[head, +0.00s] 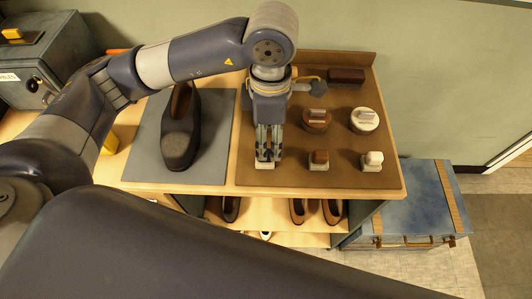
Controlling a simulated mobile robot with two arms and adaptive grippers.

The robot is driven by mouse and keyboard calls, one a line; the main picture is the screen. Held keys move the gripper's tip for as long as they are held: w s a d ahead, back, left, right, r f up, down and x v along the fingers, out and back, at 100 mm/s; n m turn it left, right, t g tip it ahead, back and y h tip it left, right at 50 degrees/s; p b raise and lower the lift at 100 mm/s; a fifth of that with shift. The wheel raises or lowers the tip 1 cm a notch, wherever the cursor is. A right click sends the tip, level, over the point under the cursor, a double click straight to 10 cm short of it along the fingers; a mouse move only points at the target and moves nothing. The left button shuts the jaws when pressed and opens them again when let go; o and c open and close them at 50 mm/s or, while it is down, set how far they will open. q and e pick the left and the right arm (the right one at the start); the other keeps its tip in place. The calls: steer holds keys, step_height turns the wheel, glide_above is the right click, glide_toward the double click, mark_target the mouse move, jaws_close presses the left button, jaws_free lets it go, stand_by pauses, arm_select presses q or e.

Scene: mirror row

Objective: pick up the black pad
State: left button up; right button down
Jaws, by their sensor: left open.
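My left gripper (268,152) points down over the front left of the brown mat (295,174). Its two fingers are open, on either side of a small block with a pale base (265,166). The fingers hide most of this block, so I cannot tell whether its top is black or whether the fingers touch it. To its right stand a brown-topped pad (319,160) and a white-topped pad (372,161) of similar size. My right gripper is not in view.
Behind are a brown round tin (316,119), a pale round tin (364,120) and a dark brush (346,76). A dark shoe (181,135) stands on a grey mat (217,172) to the left. A blue chest (415,205) stands right of the bench.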

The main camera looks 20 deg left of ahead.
mark_target(268, 155)
arm_select(q)
step_height(268, 155, down, 4)
steer(key=shift+s+r+p, duration=0.1)
steer(key=shift+r+p, duration=0.05)
steer(key=shift+p, duration=0.15)
steer(key=f, duration=0.1)
steer(key=f+p, duration=0.1)
steer(key=f, duration=0.1)
steer(key=a+f+p, duration=0.1)
steer(key=f, duration=0.1)
steer(key=shift+w+f, duration=0.1)
steer(key=shift+w, duration=0.15)
steer(key=shift+f, duration=0.2)
steer(key=c, duration=1.1)
